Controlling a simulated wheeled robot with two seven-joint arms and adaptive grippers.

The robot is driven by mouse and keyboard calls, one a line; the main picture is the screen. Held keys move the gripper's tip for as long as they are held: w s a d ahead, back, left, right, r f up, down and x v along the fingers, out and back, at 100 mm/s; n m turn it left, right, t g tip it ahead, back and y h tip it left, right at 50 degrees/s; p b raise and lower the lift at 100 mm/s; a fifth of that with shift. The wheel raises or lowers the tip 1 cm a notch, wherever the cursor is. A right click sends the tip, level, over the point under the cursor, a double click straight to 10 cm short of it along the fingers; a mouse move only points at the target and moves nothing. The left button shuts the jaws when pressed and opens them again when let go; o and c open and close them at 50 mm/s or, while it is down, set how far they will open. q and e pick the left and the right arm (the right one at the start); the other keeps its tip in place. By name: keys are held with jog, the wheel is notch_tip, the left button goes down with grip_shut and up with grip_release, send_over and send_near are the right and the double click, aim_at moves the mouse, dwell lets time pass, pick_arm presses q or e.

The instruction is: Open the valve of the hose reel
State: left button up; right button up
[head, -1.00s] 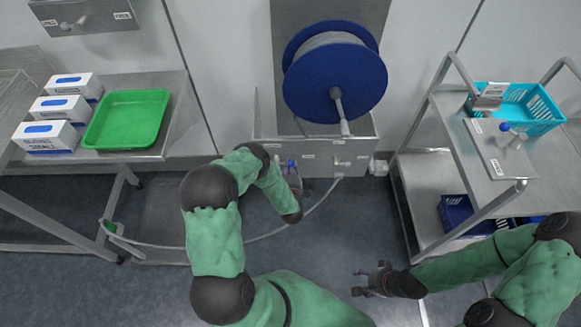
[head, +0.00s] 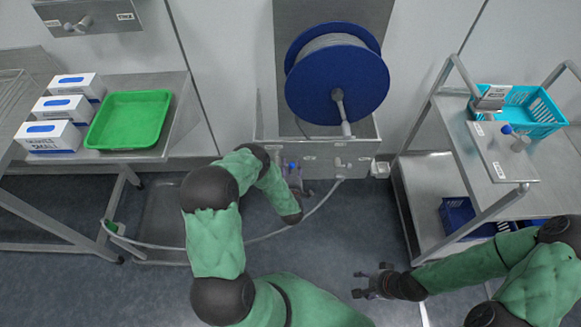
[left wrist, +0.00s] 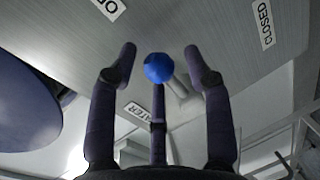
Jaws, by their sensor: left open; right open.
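The hose reel (head: 310,98) is a large blue disc on the back wall, above a steel panel (head: 356,158) with small labels. The valve's blue ball knob (left wrist: 158,68) shows in the left wrist view, with a grey stem behind it and "CLOSED" and partly cut-off "OP" labels on the panel. My left gripper (left wrist: 158,62) is open, its fingers spread around the knob; I see no clear contact on either side. In the head view my left gripper (head: 299,180) is at the panel, partly hidden by its arm. My right gripper (head: 362,284) is open and empty above the floor.
A pale hose (head: 270,234) curves from the panel to the lower left. A table with a green tray (head: 160,145) and white glove boxes stands left. A steel trolley (head: 508,165) with a turquoise basket (head: 543,108) stands right.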

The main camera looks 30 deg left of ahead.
pick_arm(q)
jog(key=v, duration=1.2)
jog(key=shift+a, duration=0.1)
